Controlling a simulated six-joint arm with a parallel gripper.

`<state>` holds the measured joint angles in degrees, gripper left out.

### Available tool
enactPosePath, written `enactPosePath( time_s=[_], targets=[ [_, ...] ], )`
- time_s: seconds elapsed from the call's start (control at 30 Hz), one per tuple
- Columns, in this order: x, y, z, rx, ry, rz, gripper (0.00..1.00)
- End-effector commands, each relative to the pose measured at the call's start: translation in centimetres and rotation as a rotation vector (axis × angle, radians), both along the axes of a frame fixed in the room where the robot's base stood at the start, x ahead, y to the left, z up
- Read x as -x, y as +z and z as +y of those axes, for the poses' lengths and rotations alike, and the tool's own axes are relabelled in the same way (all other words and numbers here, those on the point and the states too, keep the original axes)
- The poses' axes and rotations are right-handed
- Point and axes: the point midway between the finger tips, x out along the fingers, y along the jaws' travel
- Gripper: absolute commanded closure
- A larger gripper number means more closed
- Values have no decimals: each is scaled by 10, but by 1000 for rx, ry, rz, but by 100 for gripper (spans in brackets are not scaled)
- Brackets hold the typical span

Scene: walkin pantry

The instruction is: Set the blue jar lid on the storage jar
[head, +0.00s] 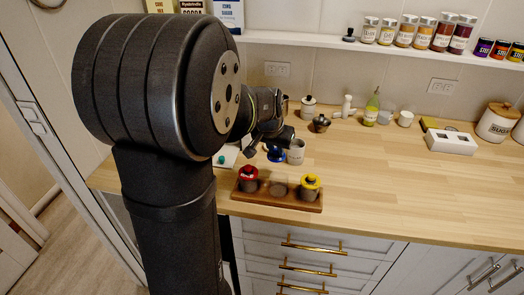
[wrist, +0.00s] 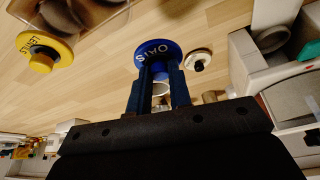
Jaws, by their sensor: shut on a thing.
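The blue jar lid (wrist: 158,50) carries white lettering and is between my gripper's fingers (wrist: 161,80) in the wrist view. In the head view the blue lid (head: 276,155) shows below my gripper (head: 275,144), just behind the wooden tray. My gripper is shut on it, apparently by its knob, which the fingers partly hide. The storage jar (head: 279,186) appears to be the lidless clear one in the middle of the tray, in front of the lid. I cannot tell how high the lid is above the counter.
The wooden tray (head: 276,202) also holds a red-lidded jar (head: 248,180) at left and a yellow-lidded jar (head: 310,188) at right. A pale cup (head: 296,152) stands close to the right of the blue lid. The counter farther right (head: 390,175) is clear.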

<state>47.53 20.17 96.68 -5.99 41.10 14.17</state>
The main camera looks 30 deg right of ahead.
Motion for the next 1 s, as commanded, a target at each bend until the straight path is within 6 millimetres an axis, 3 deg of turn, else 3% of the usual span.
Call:
enactPosePath(
  time_s=[0.1, 0.3, 0.63, 0.8, 1.0],
  targets=[
    [22, 14, -7, 1, -4, -2, 100],
    [43, 28, -11, 1, -1, -1, 100],
    [61, 58, 28, 1, 3, 0, 100],
    [64, 58, 36, -1, 1, 1, 100],
    [64, 43, 36, -3, 0, 2, 100]
  ],
)
